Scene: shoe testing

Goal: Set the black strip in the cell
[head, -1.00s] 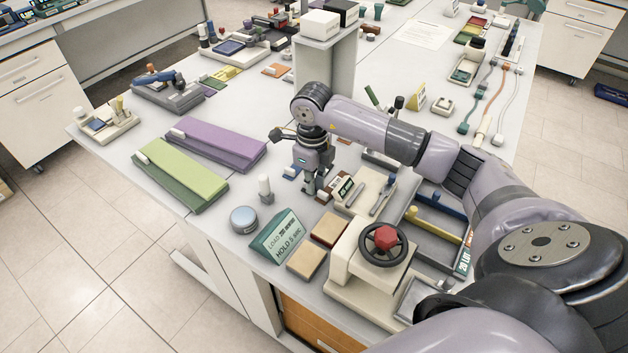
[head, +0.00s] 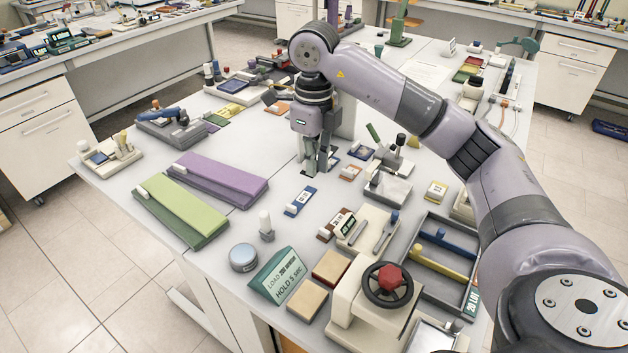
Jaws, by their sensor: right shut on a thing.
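My right gripper (head: 318,170) is in the middle of the table, pointing down, with its fingers closed on a small dark piece that they mostly hide. It appears to be the black strip. A blue strip with a white tag (head: 300,201) and a brown strip with a white tag (head: 328,230) lie nearer to me, with bare table between them. I cannot tell which place is the cell. My left gripper is out of view.
A hand-wheel press (head: 388,284), a green sign (head: 277,276) and a grey tray with blue and yellow bars (head: 437,262) stand in front. A pale open-topped fixture (head: 389,188) stands right of the gripper. Green (head: 180,206) and purple (head: 218,179) blocks lie left.

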